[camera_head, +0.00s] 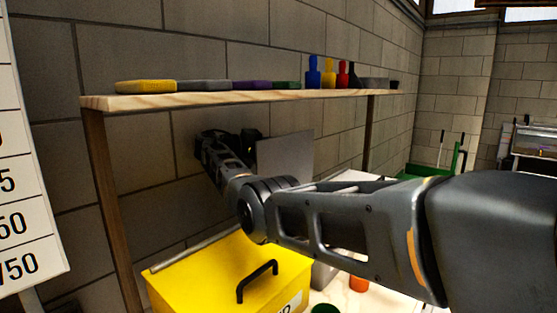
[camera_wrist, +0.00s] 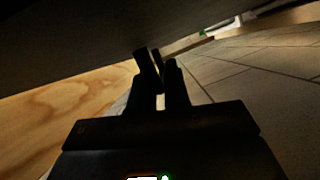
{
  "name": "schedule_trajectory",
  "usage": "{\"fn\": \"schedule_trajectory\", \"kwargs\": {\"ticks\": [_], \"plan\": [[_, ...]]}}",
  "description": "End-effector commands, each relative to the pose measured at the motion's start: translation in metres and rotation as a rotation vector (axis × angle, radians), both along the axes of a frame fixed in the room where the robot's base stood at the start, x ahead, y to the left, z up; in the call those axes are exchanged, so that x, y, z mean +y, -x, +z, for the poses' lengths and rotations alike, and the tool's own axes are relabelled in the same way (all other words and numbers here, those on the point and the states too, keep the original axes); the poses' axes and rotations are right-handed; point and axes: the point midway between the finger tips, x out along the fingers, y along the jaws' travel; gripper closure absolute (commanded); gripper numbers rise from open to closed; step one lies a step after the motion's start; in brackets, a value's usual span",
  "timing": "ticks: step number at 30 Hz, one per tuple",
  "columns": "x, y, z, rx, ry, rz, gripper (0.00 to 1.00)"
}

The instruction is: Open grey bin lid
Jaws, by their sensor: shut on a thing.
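A flat grey panel, the grey bin lid (camera_head: 286,156), stands nearly upright under the shelf in the head view. A small piece of the grey bin (camera_head: 325,273) shows behind the yellow bin; my arm hides most of it. My gripper (camera_head: 256,140) is at the lid's left side, near the wall. In the wrist view my gripper's dark fingers (camera_wrist: 157,62) are close together beside a large dark surface, which looks like the lid. The fingers are shut on a thin dark part, apparently the lid's handle; shadow hides its exact shape.
A wooden shelf (camera_head: 230,97) with several coloured items runs just above my gripper and lid. The block wall (camera_head: 150,150) is close behind. A yellow bin (camera_head: 205,280) with a shut lid stands in front. An orange-red container (camera_head: 359,284) stands right of it.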

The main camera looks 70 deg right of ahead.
Motion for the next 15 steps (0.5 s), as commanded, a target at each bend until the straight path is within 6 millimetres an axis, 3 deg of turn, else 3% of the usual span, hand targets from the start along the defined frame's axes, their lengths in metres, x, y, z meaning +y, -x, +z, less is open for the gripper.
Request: {"fn": "schedule_trajectory", "kwargs": {"ticks": [15], "plan": [[-0.004,-0.015,-0.004,-0.002,0.000,0.002,1.00]]}}
